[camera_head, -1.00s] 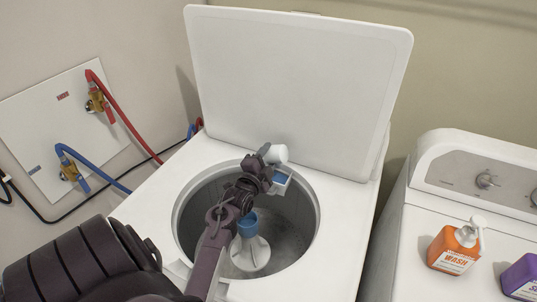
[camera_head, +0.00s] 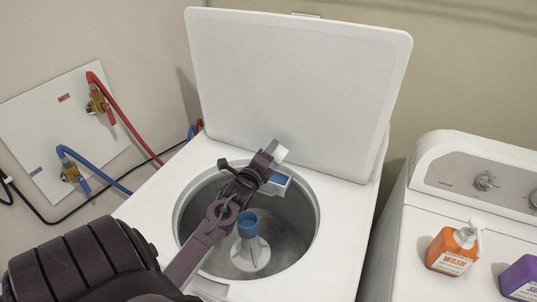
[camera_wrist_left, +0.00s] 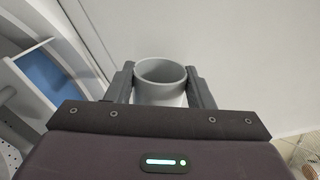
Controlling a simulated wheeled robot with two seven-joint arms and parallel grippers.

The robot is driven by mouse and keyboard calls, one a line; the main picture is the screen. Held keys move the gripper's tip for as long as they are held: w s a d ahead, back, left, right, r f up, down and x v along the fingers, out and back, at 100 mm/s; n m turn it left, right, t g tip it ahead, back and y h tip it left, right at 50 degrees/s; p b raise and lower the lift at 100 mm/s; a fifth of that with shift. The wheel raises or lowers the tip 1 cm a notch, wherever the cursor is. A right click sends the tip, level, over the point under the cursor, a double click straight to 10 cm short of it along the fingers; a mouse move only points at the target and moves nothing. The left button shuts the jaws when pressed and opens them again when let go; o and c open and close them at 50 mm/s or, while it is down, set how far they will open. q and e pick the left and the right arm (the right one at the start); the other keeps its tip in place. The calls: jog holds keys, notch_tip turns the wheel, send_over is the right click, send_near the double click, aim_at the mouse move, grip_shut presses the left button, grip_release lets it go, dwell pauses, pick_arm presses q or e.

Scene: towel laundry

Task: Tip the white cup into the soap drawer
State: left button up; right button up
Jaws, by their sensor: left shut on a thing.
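The white cup (camera_head: 281,153) is held over the back rim of the open washer. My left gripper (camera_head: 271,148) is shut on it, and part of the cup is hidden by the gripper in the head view. In the left wrist view the cup (camera_wrist_left: 161,78) sits between the two fingers (camera_wrist_left: 160,88), its round mouth visible; its contents cannot be made out. The soap drawer (camera_head: 277,184), with a blue inside, is at the back of the tub opening, just below the cup. Its blue inside also shows in the wrist view (camera_wrist_left: 50,77), left of the cup. My right gripper is out of view.
The washer's raised lid (camera_head: 300,85) stands close behind the cup. The open tub holds an agitator (camera_head: 250,256) with a blue top. A second machine at the right carries an orange bottle (camera_head: 450,252) and a purple bottle (camera_head: 522,278). Hoses run along the left wall.

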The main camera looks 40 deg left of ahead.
pick_arm(q)
notch_tip(320, 180, up, 2)
jog(key=m+p, duration=0.1)
jog(key=m, duration=0.6)
jog(key=shift+r+p, duration=0.2)
jog(key=shift+p, duration=0.15)
jog(key=m, duration=0.2)
jog(key=r+m+p, duration=0.1)
jog(key=m, duration=0.1)
jog(key=shift+r+m, duration=0.1)
jog(key=shift+m, duration=0.9)
